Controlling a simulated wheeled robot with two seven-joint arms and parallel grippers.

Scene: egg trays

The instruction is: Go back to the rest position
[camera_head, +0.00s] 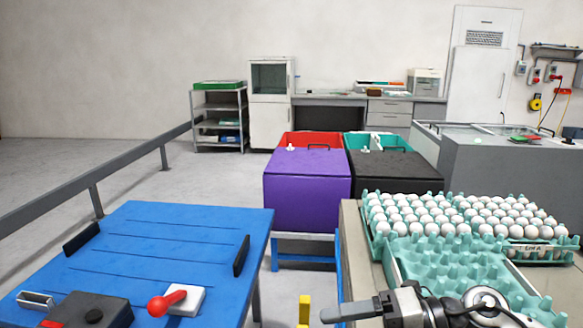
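My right arm shows at the bottom right edge, in front of the near egg tray. Its gripper (338,312) points left past the table's left edge, with dark grey fingers seen side-on. I cannot tell whether the fingers are apart, and I see nothing held at their tips. My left gripper is not in view. A teal egg tray (425,262) lies on the right-hand table, with empty cups where it shows; my arm hides its near part. Behind it, another teal tray (550,254) is full of white eggs (455,210) and carries a label reading "Lot A".
A blue table (150,245) at left bears a red-knobbed lever (168,303) and a black box (88,312). A purple bin (305,190) and a black-fronted bin (400,170) stand ahead. A grey rail (75,190) runs along the left. Floor beyond it is clear.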

